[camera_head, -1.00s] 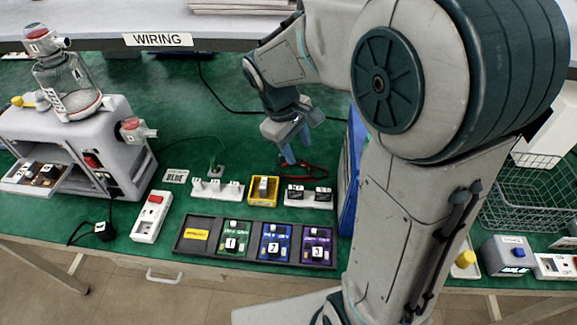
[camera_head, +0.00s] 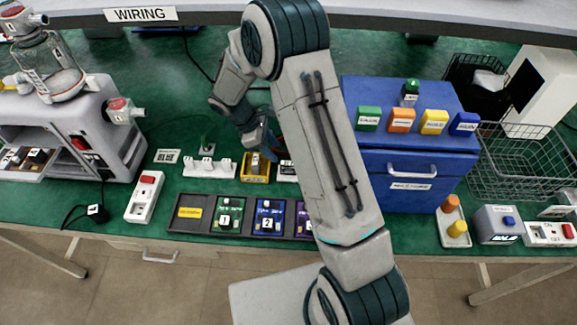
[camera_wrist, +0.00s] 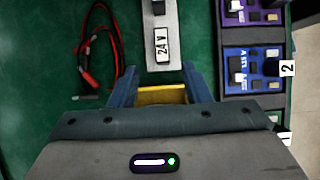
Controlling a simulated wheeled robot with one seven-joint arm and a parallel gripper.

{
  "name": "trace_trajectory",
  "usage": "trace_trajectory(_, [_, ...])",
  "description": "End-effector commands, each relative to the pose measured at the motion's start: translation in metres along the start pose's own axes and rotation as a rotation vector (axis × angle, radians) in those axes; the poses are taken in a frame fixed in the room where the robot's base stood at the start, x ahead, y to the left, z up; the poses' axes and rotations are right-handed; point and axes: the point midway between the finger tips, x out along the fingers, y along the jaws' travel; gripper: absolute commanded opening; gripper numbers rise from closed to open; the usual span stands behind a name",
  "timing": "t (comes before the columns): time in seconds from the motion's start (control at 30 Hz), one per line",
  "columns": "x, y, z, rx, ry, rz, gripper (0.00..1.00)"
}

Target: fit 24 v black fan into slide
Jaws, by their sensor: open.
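A small dark piece with a white 24 V label (camera_wrist: 162,46) sits on a pale grey rack (camera_wrist: 176,62) ahead of my gripper in the wrist view. In the head view, my arm hides most of that rack. My gripper (camera_wrist: 160,82) is open, its blue fingers either side of a yellow edge (camera_wrist: 162,96), with no fan visible between them. In the head view my gripper (camera_head: 262,148) is low over the bench near the yellow holder (camera_head: 248,179). A pull-out tray (camera_head: 20,172) with dark and brown blocks juts from the grey machine (camera_head: 105,165); I cannot tell whether it is the slide.
A white rack (camera_head: 208,170) stands left of the yellow holder. A black tray (camera_head: 187,227) with numbered modules lies in front. A blue drawer box (camera_head: 425,160) and a wire basket (camera_head: 515,165) stand right. Red and black leads (camera_wrist: 90,75) lie beside the grey rack.

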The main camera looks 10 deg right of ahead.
Motion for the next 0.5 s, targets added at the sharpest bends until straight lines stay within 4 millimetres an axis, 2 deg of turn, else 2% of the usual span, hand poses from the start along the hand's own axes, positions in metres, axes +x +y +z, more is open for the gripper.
trace_trajectory(0.1, [0.020,-0.001,0.001,-0.001,-0.002,-0.003,0.44])
trace_trajectory(0.37, [0.040,-0.001,0.002,-0.001,-0.001,-0.002,0.44])
trace_trajectory(0.5, [0.059,-0.004,0.008,-0.001,-0.002,-0.005,0.44])
